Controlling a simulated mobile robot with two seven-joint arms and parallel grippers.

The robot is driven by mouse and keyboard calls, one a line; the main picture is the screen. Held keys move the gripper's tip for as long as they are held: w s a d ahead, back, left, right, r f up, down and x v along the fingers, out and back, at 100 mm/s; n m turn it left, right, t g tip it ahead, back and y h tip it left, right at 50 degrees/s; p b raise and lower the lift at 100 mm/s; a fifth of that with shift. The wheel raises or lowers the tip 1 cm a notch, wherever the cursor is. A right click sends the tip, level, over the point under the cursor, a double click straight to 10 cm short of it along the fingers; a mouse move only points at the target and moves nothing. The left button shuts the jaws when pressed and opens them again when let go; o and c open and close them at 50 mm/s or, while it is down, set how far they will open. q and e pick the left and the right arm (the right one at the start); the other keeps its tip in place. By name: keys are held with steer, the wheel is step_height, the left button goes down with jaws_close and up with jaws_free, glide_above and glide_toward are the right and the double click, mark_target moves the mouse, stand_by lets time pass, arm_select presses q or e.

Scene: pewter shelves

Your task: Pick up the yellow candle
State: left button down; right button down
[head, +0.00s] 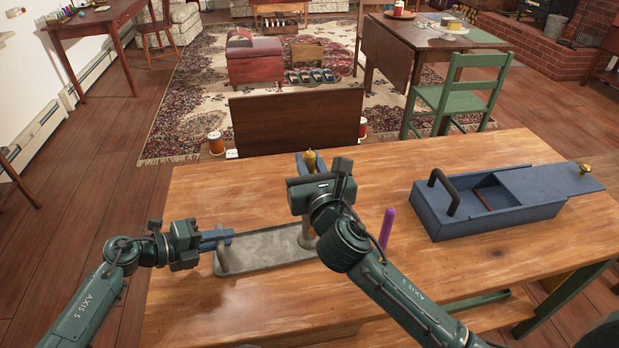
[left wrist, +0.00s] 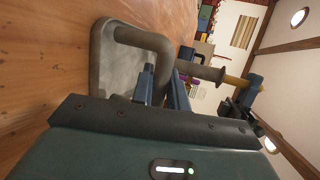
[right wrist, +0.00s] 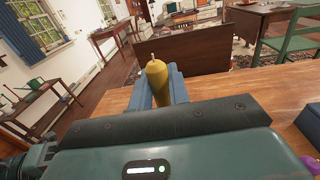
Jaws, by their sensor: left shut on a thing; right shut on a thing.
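The yellow candle (head: 310,158) stands upright above the grey pewter tray (head: 262,252). My right gripper (head: 312,160) is shut on it, with the blue fingers on either side in the right wrist view (right wrist: 158,90). A grey candlestick (left wrist: 203,71) is under the candle (left wrist: 236,81) in the left wrist view. The candle's lower end appears to be at the candlestick's top; I cannot tell if it is seated. My left gripper (head: 218,238) is shut on the tray's looped handle (left wrist: 150,40) at the left end. The tray appears to rest on the table.
A purple candle (head: 387,228) stands on the wooden table (head: 240,300), right of my right arm. A blue box (head: 490,212) with a black handle and a partly slid lid (head: 550,180) is at the right. The table's front left is clear.

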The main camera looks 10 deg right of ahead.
step_height(320, 180, up, 10)
stand_by(0.6)
arm_select(q)
steer(key=c, duration=1.3)
jaws_free()
steer(key=v, duration=1.2)
steer(key=shift+d+r, duration=0.1)
